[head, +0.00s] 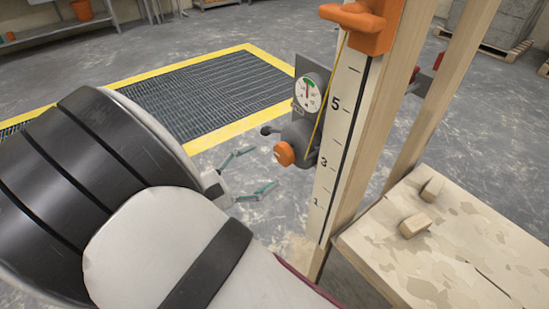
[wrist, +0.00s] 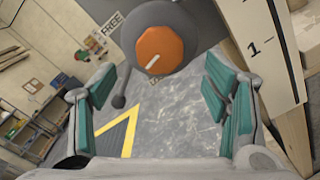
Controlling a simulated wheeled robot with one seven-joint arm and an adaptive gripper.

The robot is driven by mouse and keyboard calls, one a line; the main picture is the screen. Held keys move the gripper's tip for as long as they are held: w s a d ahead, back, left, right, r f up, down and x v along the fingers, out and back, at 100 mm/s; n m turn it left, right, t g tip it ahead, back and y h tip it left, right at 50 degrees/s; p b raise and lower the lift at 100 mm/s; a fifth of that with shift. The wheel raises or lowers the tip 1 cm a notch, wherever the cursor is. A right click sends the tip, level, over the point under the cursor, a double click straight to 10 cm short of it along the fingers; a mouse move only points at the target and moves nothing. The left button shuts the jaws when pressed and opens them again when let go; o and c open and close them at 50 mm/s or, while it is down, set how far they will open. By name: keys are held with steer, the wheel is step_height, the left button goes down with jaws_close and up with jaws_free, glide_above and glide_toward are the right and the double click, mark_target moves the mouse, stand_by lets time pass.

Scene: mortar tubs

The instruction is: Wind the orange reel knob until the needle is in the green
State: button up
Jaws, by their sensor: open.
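The orange reel knob (head: 284,154) is on the front of a grey reel (head: 300,138) fixed to a wooden post. A crank-like arm with a dark ball sticks out from the reel. In the wrist view the knob (wrist: 160,49) faces me at top centre, with a pale mark at its lower left. The round gauge (head: 309,92) sits above the reel with a green band at its top; its needle is too small to read surely. My gripper (head: 262,170) is open and empty, a little short of the knob, its fingers (wrist: 166,98) spread to either side below it.
A numbered scale board (head: 334,150) and a yellow cord run up beside the reel to an orange block (head: 365,22). A wooden bench (head: 440,250) with small wood blocks stands at right. A yellow-edged floor grate (head: 205,92) lies behind.

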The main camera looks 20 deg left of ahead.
steer(key=shift+v, duration=2.4)
